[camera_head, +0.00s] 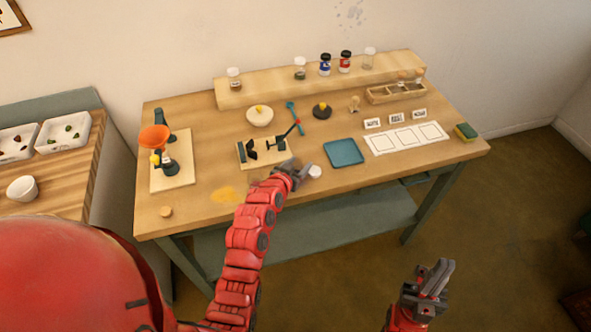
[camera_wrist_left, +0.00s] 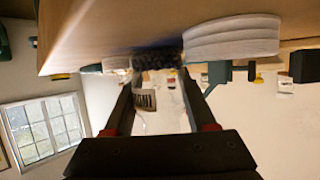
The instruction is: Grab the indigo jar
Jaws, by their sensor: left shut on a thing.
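A jar with a blue label and dark cap (camera_head: 325,64) stands upright on the raised back shelf, beside a red-labelled jar (camera_head: 345,62). My left gripper (camera_head: 297,170) is low at the table's front edge, well away from that jar. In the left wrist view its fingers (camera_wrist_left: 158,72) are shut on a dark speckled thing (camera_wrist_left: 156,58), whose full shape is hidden. My right gripper (camera_head: 432,277) is in front of the table, apart from everything.
Clear jars (camera_head: 300,68) share the shelf (camera_head: 283,90). The front left is mostly bare.

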